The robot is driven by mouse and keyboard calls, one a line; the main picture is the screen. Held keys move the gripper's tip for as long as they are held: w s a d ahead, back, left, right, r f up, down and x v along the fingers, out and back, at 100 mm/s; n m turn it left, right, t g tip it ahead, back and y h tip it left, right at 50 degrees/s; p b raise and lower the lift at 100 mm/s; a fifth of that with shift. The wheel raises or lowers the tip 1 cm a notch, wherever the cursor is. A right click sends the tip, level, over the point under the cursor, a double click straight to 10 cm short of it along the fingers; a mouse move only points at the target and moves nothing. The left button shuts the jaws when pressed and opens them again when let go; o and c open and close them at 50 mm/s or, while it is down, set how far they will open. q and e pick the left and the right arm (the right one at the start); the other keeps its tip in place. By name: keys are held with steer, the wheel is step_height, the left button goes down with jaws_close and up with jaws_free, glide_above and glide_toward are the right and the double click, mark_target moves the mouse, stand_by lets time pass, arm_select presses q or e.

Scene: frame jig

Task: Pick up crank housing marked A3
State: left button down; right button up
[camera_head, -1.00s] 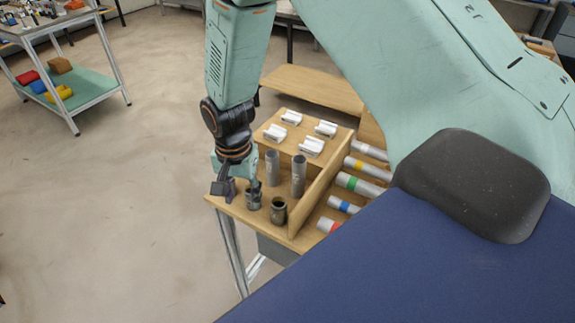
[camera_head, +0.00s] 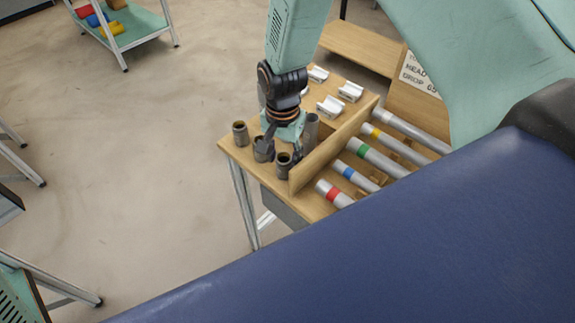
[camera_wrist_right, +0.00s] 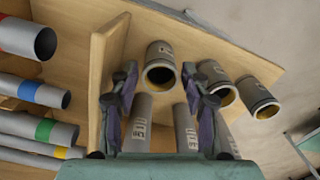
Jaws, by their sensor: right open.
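Three short dark-grey crank housings with open tops stand in a row along the shelf's front part. In the head view, one is at the left (camera_head: 240,134), one in the middle (camera_head: 263,150) and one beside the wooden divider (camera_head: 284,167). My right gripper (camera_head: 281,152) is open and points down over the row, partly hiding the middle one. In the right wrist view, the housing nearest the divider (camera_wrist_right: 160,66) lies just beyond the gap between the open fingers (camera_wrist_right: 158,82); the other two (camera_wrist_right: 212,82) (camera_wrist_right: 258,97) are to the right. Their small markings are unreadable. My left gripper is out of view.
Taller grey tubes (camera_wrist_right: 140,125) (camera_wrist_right: 187,128) stand close behind the housings, between the fingers. The wooden divider (camera_head: 335,150) rises close to the gripper. Colour-banded tubes (camera_head: 380,158) lie beyond it. White brackets (camera_head: 331,105) sit on the raised board behind.

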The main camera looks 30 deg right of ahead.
mark_target(284, 165)
step_height(284, 165, down, 4)
steer(key=shift+w+r, duration=0.1)
steer(key=shift+r, duration=0.15)
steer(key=shift+w+d+f, duration=0.1)
steer(key=shift+f, duration=0.1)
steer(key=shift+s+r, duration=0.15)
steer(key=shift+s, duration=0.05)
steer(key=shift+c, duration=1.2)
jaws_close()
